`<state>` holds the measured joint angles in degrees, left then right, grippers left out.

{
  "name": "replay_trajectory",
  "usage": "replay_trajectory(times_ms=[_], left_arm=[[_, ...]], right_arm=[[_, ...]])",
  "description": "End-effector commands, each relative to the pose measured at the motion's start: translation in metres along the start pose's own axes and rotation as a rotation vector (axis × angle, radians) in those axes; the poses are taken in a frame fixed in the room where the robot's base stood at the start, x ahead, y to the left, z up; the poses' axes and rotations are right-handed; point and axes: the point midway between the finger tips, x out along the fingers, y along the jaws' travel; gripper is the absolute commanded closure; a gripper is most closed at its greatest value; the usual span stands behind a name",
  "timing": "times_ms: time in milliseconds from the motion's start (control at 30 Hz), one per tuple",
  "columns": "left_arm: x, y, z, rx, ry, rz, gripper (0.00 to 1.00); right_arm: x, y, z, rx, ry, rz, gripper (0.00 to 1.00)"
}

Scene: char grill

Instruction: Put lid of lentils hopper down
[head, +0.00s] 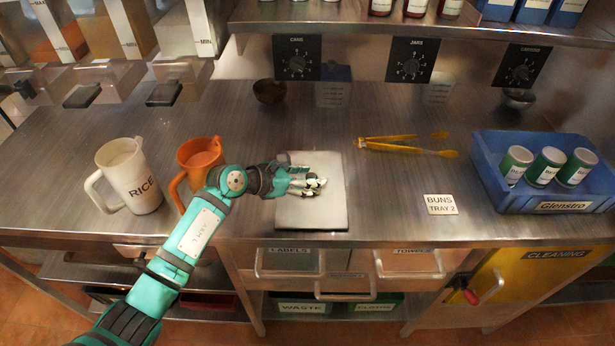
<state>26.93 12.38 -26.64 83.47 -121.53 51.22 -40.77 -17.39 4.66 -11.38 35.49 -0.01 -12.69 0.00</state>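My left gripper (318,184) is over the pale square board (318,218) at the middle of the counter. Its fingers point right; I cannot tell how far apart they are, and no lid shows in them. Clear hoppers (122,85) with dark outlet flaps (164,93) line the back left. Their tops are cut off by the picture's upper edge. No label reading lentils is legible, and no hopper lid can be made out. My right gripper is not in view.
A white RICE jug (130,180) and an orange jug (198,160) stand left of the board, close to my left arm. Yellow tongs (405,146) lie right of it. A blue crate (500,195) holds cans. A dark bowl (269,91) stands behind.

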Motion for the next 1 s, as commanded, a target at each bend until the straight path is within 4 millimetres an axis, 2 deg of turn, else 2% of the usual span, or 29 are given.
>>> replay_trajectory(times_ms=[267,367,700,833,1000], left_arm=[[-0.004,0.001,0.001,0.001,0.0,0.001,0.5],[-0.018,0.001,0.001,0.003,-0.001,0.003,0.5],[-0.089,0.001,-0.001,0.005,0.002,0.003,0.5],[-0.108,0.001,0.0,0.003,0.001,0.002,0.5],[-0.12,0.0,0.002,0.001,0.0,0.0,0.5]], right_arm=[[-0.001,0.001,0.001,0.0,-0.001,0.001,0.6],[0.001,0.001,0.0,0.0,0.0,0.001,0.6],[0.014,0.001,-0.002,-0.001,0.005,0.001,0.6],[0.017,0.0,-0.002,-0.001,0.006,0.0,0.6],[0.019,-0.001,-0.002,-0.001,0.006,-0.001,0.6]])
